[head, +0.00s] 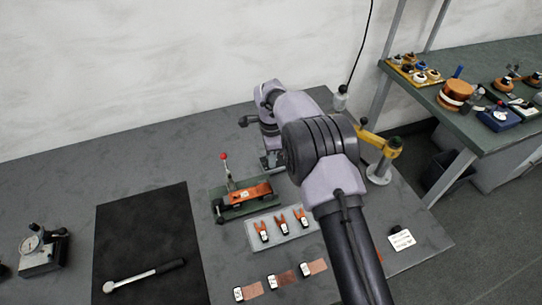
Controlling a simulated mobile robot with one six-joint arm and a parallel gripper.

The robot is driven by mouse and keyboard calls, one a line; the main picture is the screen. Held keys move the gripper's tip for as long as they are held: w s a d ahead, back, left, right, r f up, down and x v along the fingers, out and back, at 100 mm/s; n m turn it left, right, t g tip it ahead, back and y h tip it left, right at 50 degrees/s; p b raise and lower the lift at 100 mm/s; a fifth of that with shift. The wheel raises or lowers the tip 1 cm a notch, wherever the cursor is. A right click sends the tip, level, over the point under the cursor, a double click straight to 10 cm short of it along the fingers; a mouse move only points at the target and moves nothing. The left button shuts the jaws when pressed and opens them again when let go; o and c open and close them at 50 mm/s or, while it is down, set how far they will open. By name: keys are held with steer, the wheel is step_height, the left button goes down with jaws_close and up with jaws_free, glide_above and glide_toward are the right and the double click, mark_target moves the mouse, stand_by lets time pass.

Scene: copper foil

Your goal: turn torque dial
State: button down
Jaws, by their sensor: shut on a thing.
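My gripper (271,161) is low over the back of the grey bench, behind and to the right of the orange clamp fixture. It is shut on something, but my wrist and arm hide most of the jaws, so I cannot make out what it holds. I cannot pick out a torque dial for certain. A silver wrench with a black handle (145,274) lies on the black mat (148,228), apart from my gripper. A round dial gauge on a dark stand (31,245) is at the far left.
The orange and green fixture with a red-knobbed lever (244,196) stands left of my arm. A light tray of orange forked pieces (283,229) and several copper foil pieces (281,279) lie in front. A yellow-armed post (381,160) stands right. A cable-hung tool (340,98) is behind.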

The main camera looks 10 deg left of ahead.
steer(key=n+p, duration=0.1)
steer(key=n, duration=0.4)
steer(key=shift+r, duration=0.1)
steer(key=n+p, duration=0.1)
steer(key=n, duration=0.5)
steer(key=n+p, duration=0.1)
steer(key=n, duration=0.4)
steer(key=shift+d, duration=0.1)
steer(key=n, duration=0.5)
steer(key=shift+p, duration=0.4)
steer(key=c, duration=1.3)
jaws_free()
steer(key=shift+o, duration=0.2)
step_height(320, 180, up, 17)
steer(key=p, duration=0.4)
steer(key=shift+r, duration=0.15)
